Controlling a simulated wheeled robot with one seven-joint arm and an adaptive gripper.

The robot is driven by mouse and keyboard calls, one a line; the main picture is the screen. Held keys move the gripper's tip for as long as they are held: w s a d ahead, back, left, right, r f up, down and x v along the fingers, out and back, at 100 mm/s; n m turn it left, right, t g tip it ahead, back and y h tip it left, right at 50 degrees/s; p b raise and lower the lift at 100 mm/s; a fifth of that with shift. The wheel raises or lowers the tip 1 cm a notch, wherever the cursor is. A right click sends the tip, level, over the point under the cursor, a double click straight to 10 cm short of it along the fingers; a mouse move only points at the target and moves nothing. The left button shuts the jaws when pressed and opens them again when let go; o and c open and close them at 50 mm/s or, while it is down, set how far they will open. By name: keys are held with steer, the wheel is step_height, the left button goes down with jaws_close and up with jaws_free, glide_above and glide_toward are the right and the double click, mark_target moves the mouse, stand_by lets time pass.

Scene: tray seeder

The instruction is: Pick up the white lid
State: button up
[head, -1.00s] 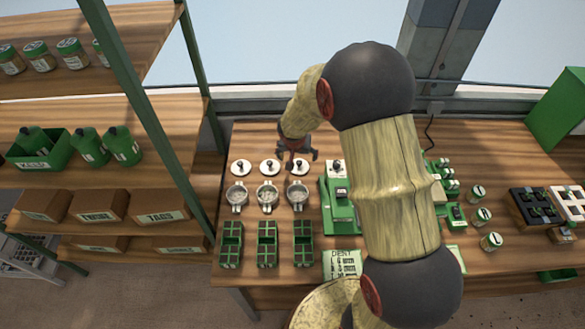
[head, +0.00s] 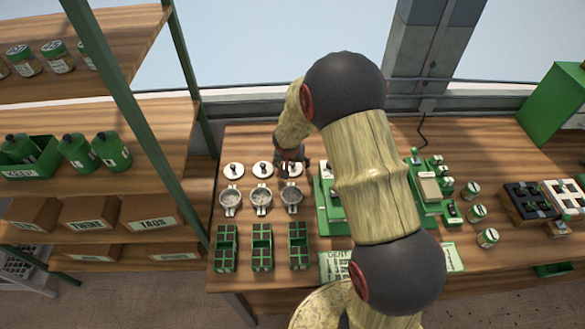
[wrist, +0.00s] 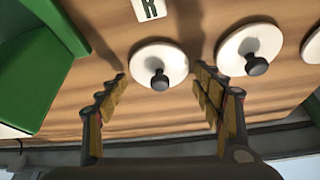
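Three white lids with black knobs lie in a row on the wooden bench: a left one (head: 233,171), a middle one (head: 262,170) and a right one (head: 292,173). My gripper (head: 291,156) is over the right lid and partly hides it. In the wrist view, my gripper (wrist: 160,76) is open and empty, with one finger to each side of a white lid (wrist: 158,55) with a black knob. That lid is just beyond the fingertips; I cannot tell if they touch it. Another white lid (wrist: 238,42) lies close to the right finger.
Metal round cups (head: 261,198) stand in front of the lids, with green seed trays (head: 262,248) in front of those. A green device (head: 327,215) stands close to the right of the lids. A shelf with boxes (head: 90,211) is at the left.

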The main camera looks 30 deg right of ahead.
steer(key=c, duration=0.6)
